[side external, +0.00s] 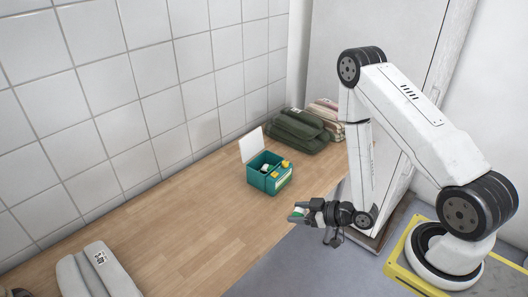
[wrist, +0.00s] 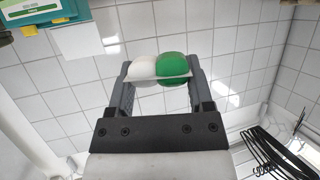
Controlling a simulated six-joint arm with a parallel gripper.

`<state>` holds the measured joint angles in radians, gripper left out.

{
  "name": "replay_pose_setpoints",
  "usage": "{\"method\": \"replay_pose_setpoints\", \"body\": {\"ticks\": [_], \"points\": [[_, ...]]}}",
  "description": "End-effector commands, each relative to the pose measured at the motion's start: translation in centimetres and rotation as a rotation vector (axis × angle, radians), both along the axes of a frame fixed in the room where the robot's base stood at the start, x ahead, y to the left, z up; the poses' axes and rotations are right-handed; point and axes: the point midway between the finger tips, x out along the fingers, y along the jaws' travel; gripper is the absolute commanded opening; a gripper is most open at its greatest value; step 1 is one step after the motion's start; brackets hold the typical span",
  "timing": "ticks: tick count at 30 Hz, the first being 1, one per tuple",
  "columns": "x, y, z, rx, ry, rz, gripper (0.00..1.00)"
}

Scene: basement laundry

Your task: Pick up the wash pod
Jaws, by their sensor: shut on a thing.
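The wash pod (wrist: 172,68), half white and half green, sits between the two fingers of my gripper (wrist: 158,75) in the wrist view. Both fingers touch its sides. In the side view my gripper (side external: 299,214) is shut on the pod (side external: 299,211) and holds it by the front edge of the wooden counter, to the right of and nearer than the teal box. The pod is small there and partly hidden by the fingers.
An open teal box (side external: 262,179) with a raised white lid (side external: 251,145) holds green, white and yellow items on the counter (side external: 190,222). Folded green cloths (side external: 298,132) lie behind it. A grey folded item (side external: 92,270) lies front left. Black hangers (wrist: 275,150) show in the wrist view.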

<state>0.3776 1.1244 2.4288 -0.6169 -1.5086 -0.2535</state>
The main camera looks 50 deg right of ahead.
Motion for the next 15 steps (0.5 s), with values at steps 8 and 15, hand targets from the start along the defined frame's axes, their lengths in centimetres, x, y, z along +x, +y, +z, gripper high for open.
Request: {"method": "replay_pose_setpoints", "body": {"ticks": [8,15], "points": [[-0.56,0.05,0.28,0.001,-0.001,0.001,0.11],[-0.54,0.05,0.26,0.000,0.000,0.001,0.11]]}}
